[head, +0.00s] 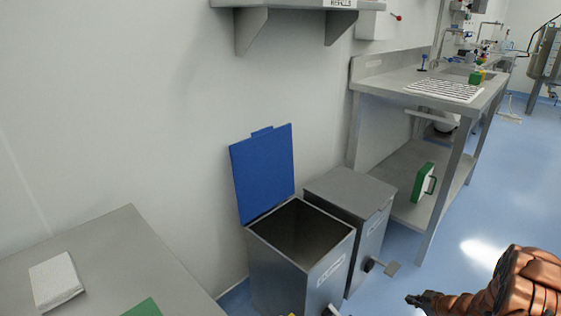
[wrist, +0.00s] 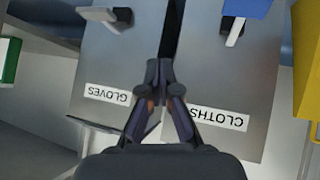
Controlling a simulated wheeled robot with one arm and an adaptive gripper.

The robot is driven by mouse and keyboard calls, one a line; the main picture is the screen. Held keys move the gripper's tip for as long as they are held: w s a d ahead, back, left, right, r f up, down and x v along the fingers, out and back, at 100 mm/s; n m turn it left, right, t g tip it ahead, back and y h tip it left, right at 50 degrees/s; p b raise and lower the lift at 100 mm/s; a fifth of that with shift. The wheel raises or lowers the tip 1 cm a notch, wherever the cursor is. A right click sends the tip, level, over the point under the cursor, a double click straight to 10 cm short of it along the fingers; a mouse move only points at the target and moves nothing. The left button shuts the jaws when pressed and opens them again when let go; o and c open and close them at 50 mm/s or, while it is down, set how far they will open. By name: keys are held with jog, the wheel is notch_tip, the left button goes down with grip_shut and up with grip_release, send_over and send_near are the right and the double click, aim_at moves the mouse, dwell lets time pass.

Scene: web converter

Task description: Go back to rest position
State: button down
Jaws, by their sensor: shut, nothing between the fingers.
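My gripper (wrist: 158,65) is shut and empty in the wrist view, its tips together in front of the gap between two metal bins. In the head view my gripper (head: 410,299) shows at the lower right, in front of the bins. One bin (head: 290,275) stands with its blue lid (head: 262,172) raised. The other bin (head: 360,215) beside it has its grey lid closed. In the wrist view the bins carry a GLOVES label (wrist: 108,94) and a CLOTHS label (wrist: 220,118).
A steel table (head: 130,240) with a white stack (head: 55,281) stands at the left. A steel bench (head: 420,75) stands beyond the bins, with a green-and-white box (head: 424,180) on its lower shelf. A shelf (head: 285,8) hangs above. Blue floor (head: 500,190) is clear at the right.

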jog(key=w+d+r+m+h+p, duration=0.15)
jog(key=d+r+h+p, duration=0.25)
jog(key=r, duration=0.9)
jog(key=s+a+r+m+g+h+p, duration=0.1)
jog(key=s+r+p, duration=0.15)
jog(key=r, duration=0.65)
jog(key=s+a+r+m+g+h+p, duration=0.1)
jog(key=s+r+h+p, duration=0.15)
jog(key=r, duration=0.65)
jog(key=s+a+r+m+g+h+p, duration=0.15)
jog(key=r+p, duration=0.25)
jog(key=r, duration=0.4)
jog(key=s+a+r+m+g+y+p, duration=0.3)
jog(key=s+a+r+p, duration=0.5)
jog(key=s+a+r, duration=0.65)
jog(key=s+a+r+g+p, duration=0.1)
jog(key=s+a+r+p, duration=0.1)
jog(key=s, duration=0.5)
jog(key=s+a+r+g+y+p, duration=0.1)
jog(key=s+a+r+p, duration=0.1)
jog(key=s+a+r, duration=0.3)
jog(key=s+a+r+g+y+p, duration=0.1)
jog(key=s+a+r+g+p, duration=0.1)
jog(key=s+a, duration=0.4)
jog(key=s+r, duration=0.1)
jog(key=s, duration=0.2)
jog(key=shift+r, duration=0.3)
jog(key=shift+s, duration=0.15)
